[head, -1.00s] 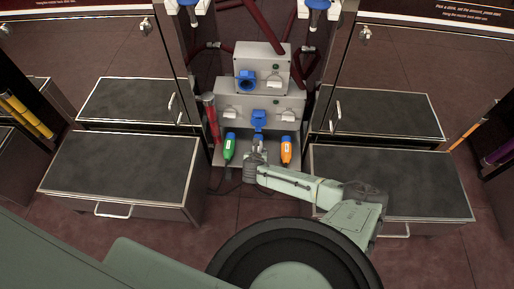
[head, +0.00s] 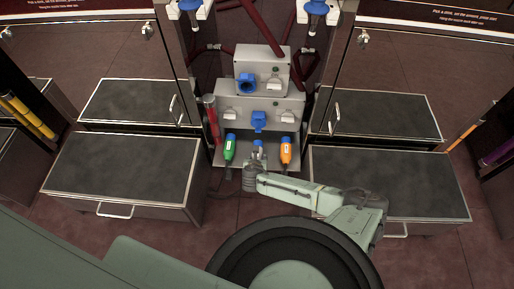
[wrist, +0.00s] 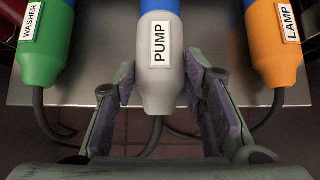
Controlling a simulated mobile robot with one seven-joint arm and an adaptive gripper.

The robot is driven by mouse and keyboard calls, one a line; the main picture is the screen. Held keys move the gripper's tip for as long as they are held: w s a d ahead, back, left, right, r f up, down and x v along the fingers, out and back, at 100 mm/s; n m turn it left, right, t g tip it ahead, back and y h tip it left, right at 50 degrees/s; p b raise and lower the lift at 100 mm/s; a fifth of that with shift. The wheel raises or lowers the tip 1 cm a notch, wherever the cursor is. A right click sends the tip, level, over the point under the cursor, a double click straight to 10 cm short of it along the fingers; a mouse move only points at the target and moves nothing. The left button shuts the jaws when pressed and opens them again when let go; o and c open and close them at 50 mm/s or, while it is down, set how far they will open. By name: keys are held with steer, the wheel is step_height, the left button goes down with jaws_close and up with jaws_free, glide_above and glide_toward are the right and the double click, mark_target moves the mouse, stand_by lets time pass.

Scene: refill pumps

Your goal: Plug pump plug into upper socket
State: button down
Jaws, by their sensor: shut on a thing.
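The grey pump plug (wrist: 160,63), labelled PUMP and blue at its far end, stands between my fingers in the wrist view. My gripper (wrist: 161,92) is shut on its lower grey body, with a finger on each side. A dark cable hangs from the plug. In the head view my gripper (head: 256,158) is at the front of the shelf, and it partly hides the plug (head: 262,148). The upper socket (head: 246,84) is blue, on the left of the upper grey box (head: 272,68). It is apart from the plug, above and behind it.
The green washer plug (wrist: 48,42) and orange lamp plug (wrist: 275,45) stand close on either side. The lower grey box (head: 285,105) carries another blue socket (head: 259,120). Dark-topped drawer units (head: 125,165) flank the shelf. Red hoses (head: 270,40) hang around the upper box.

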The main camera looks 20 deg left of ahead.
steer(key=shift+s+d+p, duration=0.25)
steer(key=shift+s+p, duration=0.2)
steer(key=shift+s, duration=0.4)
steer(key=shift+s+d+p, duration=0.2)
steer(key=shift+s+p, duration=0.2)
steer(key=shift+s, duration=0.4)
steer(key=shift+r, duration=0.15)
step_height(320, 180, up, 3)
steer(key=p, duration=0.3)
steer(key=shift+d, duration=0.1)
stand_by(0.6)
